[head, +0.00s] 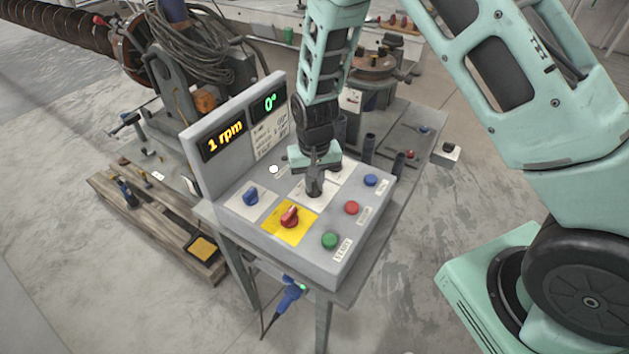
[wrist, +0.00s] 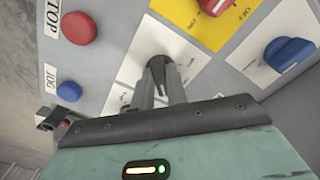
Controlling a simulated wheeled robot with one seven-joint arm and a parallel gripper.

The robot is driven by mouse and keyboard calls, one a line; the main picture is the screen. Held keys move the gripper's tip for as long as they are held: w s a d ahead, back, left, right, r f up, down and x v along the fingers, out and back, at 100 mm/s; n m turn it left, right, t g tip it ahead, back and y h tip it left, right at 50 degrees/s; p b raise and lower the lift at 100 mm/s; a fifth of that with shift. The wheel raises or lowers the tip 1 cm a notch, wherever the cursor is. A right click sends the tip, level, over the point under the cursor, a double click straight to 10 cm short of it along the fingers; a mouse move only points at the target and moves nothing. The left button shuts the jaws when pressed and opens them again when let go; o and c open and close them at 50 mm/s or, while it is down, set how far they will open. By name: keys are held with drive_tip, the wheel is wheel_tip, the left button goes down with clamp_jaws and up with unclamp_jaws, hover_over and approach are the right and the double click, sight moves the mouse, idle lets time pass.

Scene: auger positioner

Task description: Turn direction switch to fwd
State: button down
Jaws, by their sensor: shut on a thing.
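My gripper (head: 314,190) points down onto a white label plate (head: 322,199) on the grey control panel (head: 240,222). In the wrist view my gripper (wrist: 160,72) is shut on a small dark knob (wrist: 157,64), apparently the direction switch, above a white plate (wrist: 142,48). The fingers hide most of the knob, and I cannot read its marks or tell which way it points.
A red knob (head: 289,216) on a yellow plate and a blue knob (head: 250,197) are close by. Green (head: 330,240), red (head: 351,208) and blue (head: 370,180) buttons line the right side.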

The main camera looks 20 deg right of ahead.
sight(314, 184)
drive_tip(key=c, duration=1.4)
unclamp_jaws()
drive_tip(key=shift+r, duration=0.1)
wheel_tip(314, 184, up, 17)
drive_tip(key=b, duration=0.2)
drive_tip(key=shift+r+b, duration=0.15)
drive_tip(key=shift+b, duration=0.2)
